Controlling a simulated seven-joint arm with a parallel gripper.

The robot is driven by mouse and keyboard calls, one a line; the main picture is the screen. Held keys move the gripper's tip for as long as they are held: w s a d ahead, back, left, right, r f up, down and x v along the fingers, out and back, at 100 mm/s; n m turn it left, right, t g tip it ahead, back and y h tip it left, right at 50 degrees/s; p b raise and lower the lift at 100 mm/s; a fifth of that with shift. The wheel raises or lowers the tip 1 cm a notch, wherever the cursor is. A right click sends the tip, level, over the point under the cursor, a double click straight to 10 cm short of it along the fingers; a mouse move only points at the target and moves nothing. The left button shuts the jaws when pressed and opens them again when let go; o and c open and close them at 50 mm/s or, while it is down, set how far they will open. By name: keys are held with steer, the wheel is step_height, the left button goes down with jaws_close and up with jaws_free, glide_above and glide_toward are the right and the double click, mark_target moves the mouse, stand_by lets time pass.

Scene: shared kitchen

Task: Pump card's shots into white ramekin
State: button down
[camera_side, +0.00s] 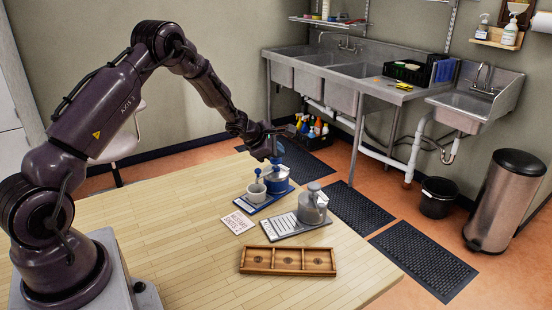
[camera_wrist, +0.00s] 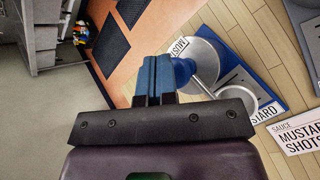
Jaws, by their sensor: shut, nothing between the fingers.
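My gripper (camera_side: 277,160) is above the blue-based mustard dispenser (camera_side: 277,180), its blue fingers (camera_wrist: 155,75) pressed together and empty. In the wrist view the dispenser's round grey top (camera_wrist: 208,50) and blue pump part lie just right of the fingers; I cannot tell whether they touch. The white ramekin (camera_side: 257,191) stands beside the dispenser on a blue mat (camera_side: 270,203); its rim shows in the wrist view (camera_wrist: 251,98), partly hidden. Its contents cannot be made out. The card (camera_side: 238,222) lies flat; "SAUCE MUSTARD SHOTS" is legible (camera_wrist: 300,134), but its number is out of frame or too small.
A grey dispenser (camera_side: 312,209) stands on a grey labelled mat (camera_side: 285,227), nearer the front. A wooden tray with three compartments (camera_side: 288,271) lies at the table's front right. The table's left part (camera_side: 180,230) is clear. Steel sinks (camera_side: 345,70) stand beyond the table.

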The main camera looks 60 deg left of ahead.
mark_target(277, 160)
steer(key=shift+f, duration=0.8)
stand_by(0.5)
steer(key=shift+r, duration=1.65)
step_height(277, 160, up, 6)
steer(key=shift+r, duration=0.1)
stand_by(2.2)
steer(key=shift+f, duration=3.1)
